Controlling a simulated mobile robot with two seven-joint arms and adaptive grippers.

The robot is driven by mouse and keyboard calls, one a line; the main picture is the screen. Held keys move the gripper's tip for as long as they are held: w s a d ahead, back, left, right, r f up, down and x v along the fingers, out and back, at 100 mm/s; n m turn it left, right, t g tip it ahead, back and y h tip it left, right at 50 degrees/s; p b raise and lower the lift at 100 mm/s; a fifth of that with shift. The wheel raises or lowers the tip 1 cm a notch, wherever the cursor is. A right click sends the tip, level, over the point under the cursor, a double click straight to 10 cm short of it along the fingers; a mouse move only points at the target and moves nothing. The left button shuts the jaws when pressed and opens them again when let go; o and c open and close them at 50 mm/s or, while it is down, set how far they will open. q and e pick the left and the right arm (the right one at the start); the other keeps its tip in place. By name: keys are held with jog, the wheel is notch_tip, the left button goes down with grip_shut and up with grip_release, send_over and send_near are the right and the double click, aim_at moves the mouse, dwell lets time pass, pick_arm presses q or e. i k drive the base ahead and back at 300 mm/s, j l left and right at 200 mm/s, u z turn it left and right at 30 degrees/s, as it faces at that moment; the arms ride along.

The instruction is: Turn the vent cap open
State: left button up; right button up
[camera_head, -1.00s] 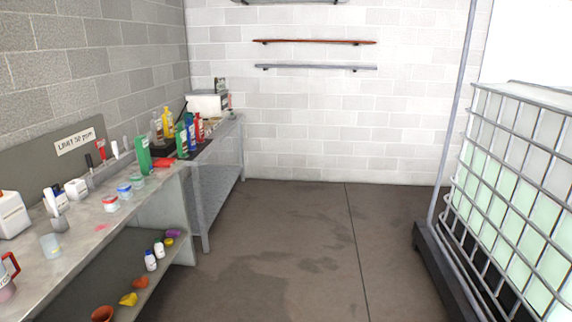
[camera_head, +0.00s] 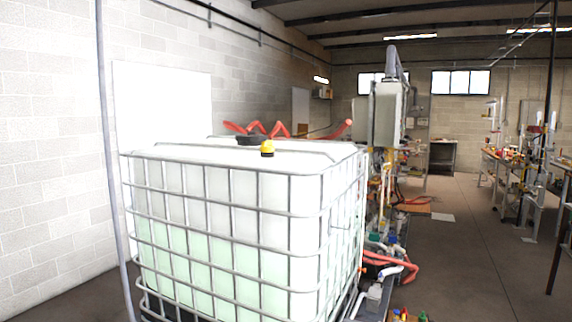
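A large white caged tank (camera_head: 230,210) stands at the centre left, with pale green liquid showing through its lower part. On its top is a small yellow cap (camera_head: 267,148) on a dark base. A wider black lid (camera_head: 251,140) lies flat just behind it. I cannot tell from this distance which of the two is the vent cap, or whether either is open or closed. Neither of my grippers shows in the view.
A grey metal post (camera_head: 110,150) stands left of the tank. Red hoses (camera_head: 270,129) lie behind the tank top. Cluttered equipment (camera_head: 385,215) with a red hose is close on its right. Open floor (camera_head: 455,250) lies further right, before workbenches (camera_head: 500,170).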

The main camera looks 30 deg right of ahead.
aim_at(267, 145)
jog(key=i+j+z, duration=0.25)
jog(key=z, duration=0.25)
jog(key=i+j+z, duration=0.2)
jog(key=j+z, duration=0.15)
jog(key=z, duration=0.15)
jog(key=i+j+z, duration=0.15)
jog(key=j+z, duration=0.7)
jog(key=z, duration=0.15)
